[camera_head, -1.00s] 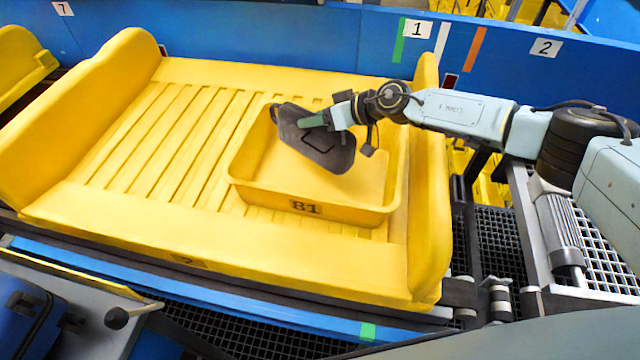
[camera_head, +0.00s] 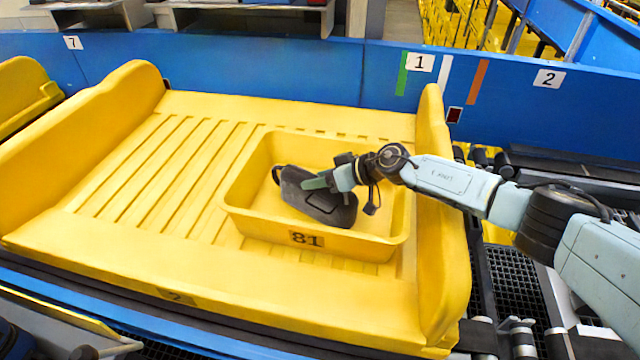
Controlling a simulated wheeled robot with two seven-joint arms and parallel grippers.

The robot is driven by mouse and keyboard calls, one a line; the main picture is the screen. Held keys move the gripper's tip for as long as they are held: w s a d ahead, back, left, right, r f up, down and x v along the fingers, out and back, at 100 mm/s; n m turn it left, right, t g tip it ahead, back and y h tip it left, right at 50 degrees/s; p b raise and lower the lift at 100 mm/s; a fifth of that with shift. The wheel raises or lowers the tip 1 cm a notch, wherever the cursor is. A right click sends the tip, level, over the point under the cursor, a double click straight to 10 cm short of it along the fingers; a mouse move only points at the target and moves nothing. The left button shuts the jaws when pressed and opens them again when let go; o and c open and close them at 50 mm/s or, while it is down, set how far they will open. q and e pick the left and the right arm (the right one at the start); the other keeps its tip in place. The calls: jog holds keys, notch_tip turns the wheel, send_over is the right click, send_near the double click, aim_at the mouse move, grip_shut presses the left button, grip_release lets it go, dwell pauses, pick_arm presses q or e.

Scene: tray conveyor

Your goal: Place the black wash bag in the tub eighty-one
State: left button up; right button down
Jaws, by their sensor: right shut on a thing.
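The yellow tub eighty-one (camera_head: 350,246) stands on the right part of a large yellow conveyor tray, with "81" on its front wall. The black wash bag (camera_head: 322,207) is inside the tub's rim, tilted, with its lower right end near the front wall. I cannot tell whether it touches the tub floor. My right gripper (camera_head: 318,182) is over the tub and shut on the bag's upper side. The gripper hides part of the bag. My left gripper is not in view.
The yellow conveyor tray (camera_head: 130,225) has a raised wall at each end; its slatted left part is bare. A blue barrier (camera_head: 270,65) with number labels runs behind it. Another yellow tray (camera_head: 22,95) shows at the far left.

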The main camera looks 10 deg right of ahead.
dwell(0.3)
jog(key=c, duration=0.6)
grip_release()
jog(key=shift+f, duration=0.15)
jog(key=shift+d+r, duration=0.15)
jog(key=shift+r, duration=0.05)
jog(key=p+v, duration=0.3)
jog(key=v, duration=0.8)
jog(key=shift+s+d+r+p, duration=0.2)
jog(key=shift+p, duration=0.2)
